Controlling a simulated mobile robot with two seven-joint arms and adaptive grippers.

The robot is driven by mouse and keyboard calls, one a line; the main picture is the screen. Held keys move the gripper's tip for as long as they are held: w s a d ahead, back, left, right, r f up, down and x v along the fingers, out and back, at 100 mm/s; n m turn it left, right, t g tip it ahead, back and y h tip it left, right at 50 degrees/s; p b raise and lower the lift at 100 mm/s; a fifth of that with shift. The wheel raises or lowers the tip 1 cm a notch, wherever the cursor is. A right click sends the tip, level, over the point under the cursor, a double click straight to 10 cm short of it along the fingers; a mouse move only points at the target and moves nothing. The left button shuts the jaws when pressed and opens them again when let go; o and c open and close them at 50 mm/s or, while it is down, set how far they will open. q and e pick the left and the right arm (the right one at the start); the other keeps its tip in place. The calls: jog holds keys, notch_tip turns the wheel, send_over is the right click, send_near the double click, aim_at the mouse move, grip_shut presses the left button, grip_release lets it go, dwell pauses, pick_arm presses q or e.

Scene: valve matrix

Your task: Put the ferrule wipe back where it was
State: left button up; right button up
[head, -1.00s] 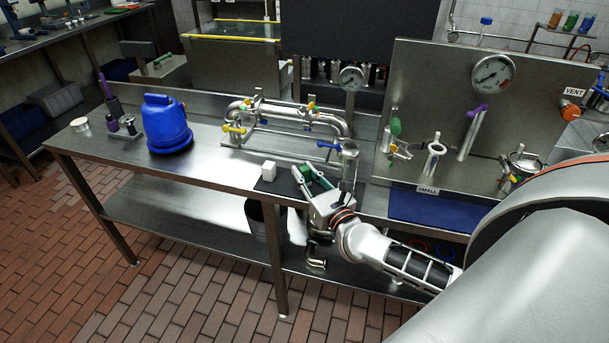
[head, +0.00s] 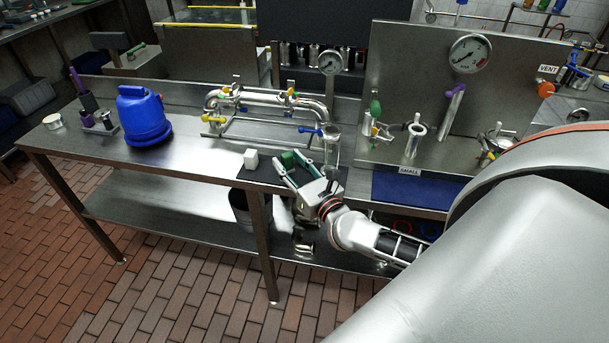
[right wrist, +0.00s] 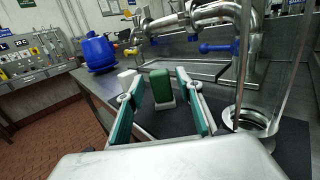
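A green block with a pale base (head: 288,159), which looks like the ferrule wipe, stands upright on the dark mat (head: 262,175) on the steel bench. My right gripper (head: 294,170) is open, its teal-padded fingers low over the mat. In the right wrist view, the green block (right wrist: 161,86) stands between and slightly beyond the two fingers (right wrist: 158,105), with a visible gap on each side. My left gripper is out of view.
A steel pipe assembly (head: 268,98) with coloured valve handles stands behind the mat. A steel funnel-like fitting (head: 333,132) is close to the gripper's right. A blue jug (head: 142,115) stands to the left, with bare bench between. A gauge panel (head: 400,90) rises at right.

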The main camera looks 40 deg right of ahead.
jog(key=s+b, duration=0.1)
jog(key=s, duration=0.9)
jog(key=s+a+f+n+y, duration=0.35)
jog(key=a+n, duration=0.55)
jog(key=n, duration=0.5)
jog(key=s+a+f+n+g, duration=0.2)
jog(key=s+f+n, duration=0.1)
jog(key=f+n, duration=0.4)
jog(key=s+a+f+n+g, duration=0.3)
jog(key=f+n, duration=0.4)
jog(key=n, duration=0.4)
jog(key=s+a+f+n+g, duration=0.3)
jog(key=f+n, duration=0.4)
jog(key=n, duration=0.2)
jog(key=shift+s+f, duration=0.3)
jog(key=shift+s, duration=0.05)
jog(key=shift+d+y, duration=0.1)
jog(key=shift+y, duration=0.15)
